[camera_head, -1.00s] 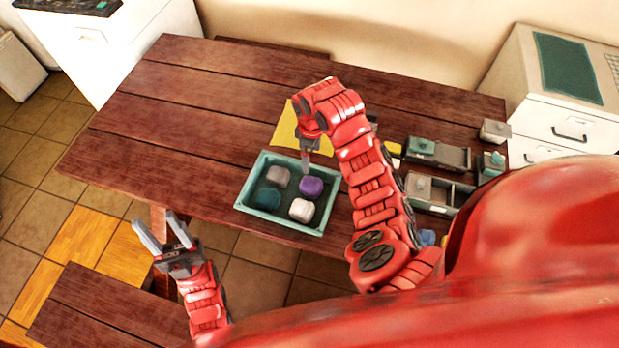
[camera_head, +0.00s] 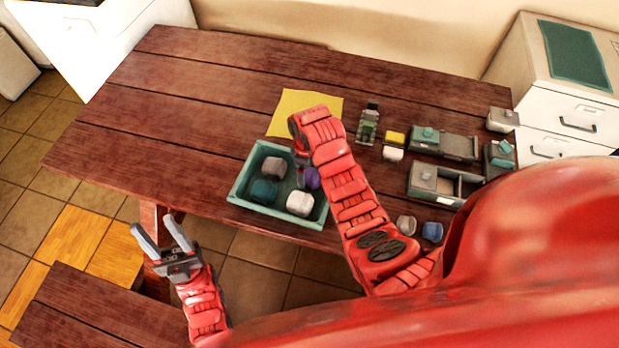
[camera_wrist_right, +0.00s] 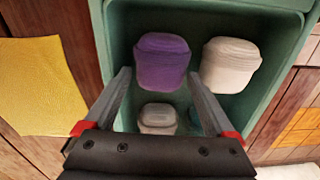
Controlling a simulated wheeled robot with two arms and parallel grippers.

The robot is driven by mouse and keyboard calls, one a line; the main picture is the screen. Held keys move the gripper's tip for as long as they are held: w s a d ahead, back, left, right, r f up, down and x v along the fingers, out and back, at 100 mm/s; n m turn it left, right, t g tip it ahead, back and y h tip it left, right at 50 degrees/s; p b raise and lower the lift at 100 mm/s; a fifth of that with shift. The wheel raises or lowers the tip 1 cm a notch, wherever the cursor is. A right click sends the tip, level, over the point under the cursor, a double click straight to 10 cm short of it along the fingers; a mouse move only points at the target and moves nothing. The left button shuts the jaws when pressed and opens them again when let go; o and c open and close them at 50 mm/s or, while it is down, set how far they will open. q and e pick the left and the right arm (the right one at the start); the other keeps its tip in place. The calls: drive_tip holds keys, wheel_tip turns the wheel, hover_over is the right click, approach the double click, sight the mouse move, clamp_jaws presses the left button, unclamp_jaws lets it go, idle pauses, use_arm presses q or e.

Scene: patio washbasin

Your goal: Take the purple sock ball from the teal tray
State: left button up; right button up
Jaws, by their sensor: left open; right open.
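The purple sock ball (camera_head: 312,179) lies in the teal tray (camera_head: 236,190), at the tray's right side and partly hidden by my right arm. In the right wrist view the purple sock ball (camera_wrist_right: 162,61) sits just ahead of and between the open fingers of my right gripper (camera_wrist_right: 158,84). The fingers point down into the tray, and I cannot tell whether they touch the ball. My right gripper (camera_head: 300,178) is over the tray in the head view. My left gripper (camera_head: 160,236) is open and empty, off the table's front edge.
A grey-brown ball (camera_head: 273,168), a teal ball (camera_head: 263,191) and a white ball (camera_head: 300,203) share the tray. A yellow cloth (camera_head: 290,107) lies behind it. Grey boxes (camera_head: 444,143) and small items stand to the right. The table's left part is clear.

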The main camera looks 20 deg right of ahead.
drive_tip(key=shift+a+f+p, duration=0.1)
drive_tip(key=shift+f+p, duration=0.3)
drive_tip(key=shift+f, duration=0.95)
drive_tip(key=shift+c, duration=0.3)
drive_tip(key=c, duration=0.9)
